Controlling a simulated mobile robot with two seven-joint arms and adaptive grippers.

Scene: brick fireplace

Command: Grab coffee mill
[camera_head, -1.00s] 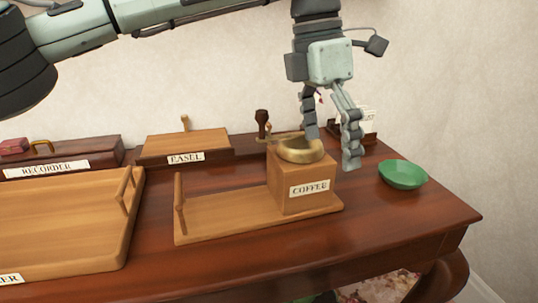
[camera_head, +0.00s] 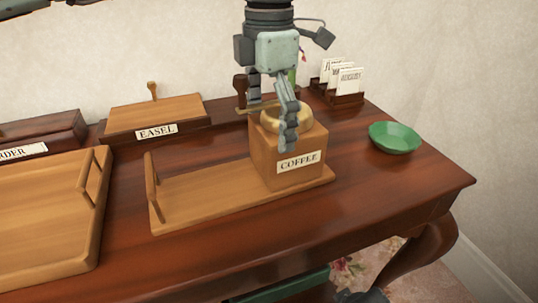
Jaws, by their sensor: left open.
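The coffee mill (camera_head: 288,157) is a wooden box labelled COFFEE with a brass bowl on top. It stands at the right end of a wooden board (camera_head: 203,196) with an upright handle at its left end. A crank with a dark knob (camera_head: 240,87) reaches out behind the mill to the left. My left gripper (camera_head: 272,127) points down over the mill, its fingers in front of and beside the brass bowl. It is open; I cannot tell whether a finger touches the mill.
A green bowl (camera_head: 394,138) sits right of the mill. A card holder (camera_head: 336,95) stands behind. The easel box (camera_head: 155,117) and a large wooden tray (camera_head: 45,225) lie to the left. The table's front edge (camera_head: 330,232) is clear.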

